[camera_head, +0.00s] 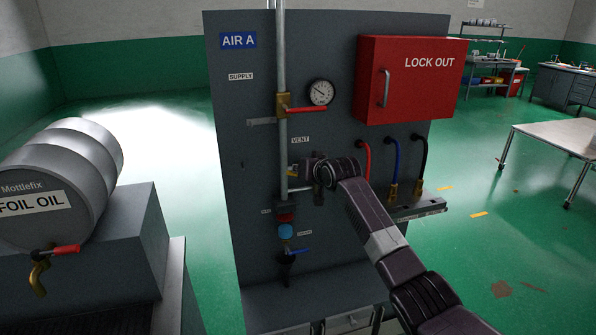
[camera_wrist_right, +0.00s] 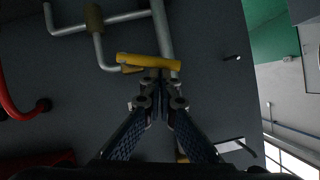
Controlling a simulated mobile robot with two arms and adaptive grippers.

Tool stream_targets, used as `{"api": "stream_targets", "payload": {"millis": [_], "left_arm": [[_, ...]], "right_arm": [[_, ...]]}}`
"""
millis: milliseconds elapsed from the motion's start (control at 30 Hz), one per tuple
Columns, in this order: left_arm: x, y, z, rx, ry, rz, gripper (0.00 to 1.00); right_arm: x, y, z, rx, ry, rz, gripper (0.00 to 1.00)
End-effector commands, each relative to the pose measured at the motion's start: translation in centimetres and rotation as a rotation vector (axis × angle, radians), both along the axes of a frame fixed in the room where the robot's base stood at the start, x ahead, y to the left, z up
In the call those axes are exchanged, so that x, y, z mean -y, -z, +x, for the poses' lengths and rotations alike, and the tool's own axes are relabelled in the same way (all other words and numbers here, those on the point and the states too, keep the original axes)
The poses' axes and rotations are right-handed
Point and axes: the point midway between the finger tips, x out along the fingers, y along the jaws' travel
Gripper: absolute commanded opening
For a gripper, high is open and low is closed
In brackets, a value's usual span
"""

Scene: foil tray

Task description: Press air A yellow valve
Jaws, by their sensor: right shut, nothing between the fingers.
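The AIR A panel (camera_head: 240,130) stands in front of me. The yellow valve (camera_head: 293,169) sits on the panel below the VENT label and is partly hidden by my right gripper. In the right wrist view its yellow handle (camera_wrist_right: 150,62) lies crosswise just beyond the fingertips. My right gripper (camera_head: 307,170) is shut and empty, with its tips close to the handle; the shut fingers also show in the wrist view (camera_wrist_right: 160,82). I cannot tell whether they touch the handle. My left gripper is not in view.
A red-handled valve (camera_head: 305,109) and a gauge (camera_head: 320,92) are above. A red LOCK OUT box (camera_head: 411,80) juts out at upper right. Red, blue and black hoses (camera_head: 396,160) hang to the right. A blue-handled valve (camera_head: 298,251) is below.

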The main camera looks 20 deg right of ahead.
Motion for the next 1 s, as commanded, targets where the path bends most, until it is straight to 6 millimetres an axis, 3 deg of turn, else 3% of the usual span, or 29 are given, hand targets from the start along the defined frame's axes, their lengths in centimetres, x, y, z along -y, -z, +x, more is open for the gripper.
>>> {"api": "stream_targets", "payload": {"millis": [100, 233, 567, 1000], "left_arm": [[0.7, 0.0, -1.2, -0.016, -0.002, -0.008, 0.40], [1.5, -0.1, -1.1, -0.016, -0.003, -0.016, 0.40], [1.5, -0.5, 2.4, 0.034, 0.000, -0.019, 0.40], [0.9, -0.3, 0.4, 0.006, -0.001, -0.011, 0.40]], "right_arm": [[-0.4, 0.4, 0.5, -0.003, 0.000, -0.032, 0.00], [-0.7, 0.7, 0.8, -0.001, -0.001, -0.030, 0.00], [-1.0, 1.3, 0.9, -0.002, -0.001, -0.029, 0.00], [-1.1, 1.5, 0.8, -0.003, -0.001, -0.027, 0.00]]}}
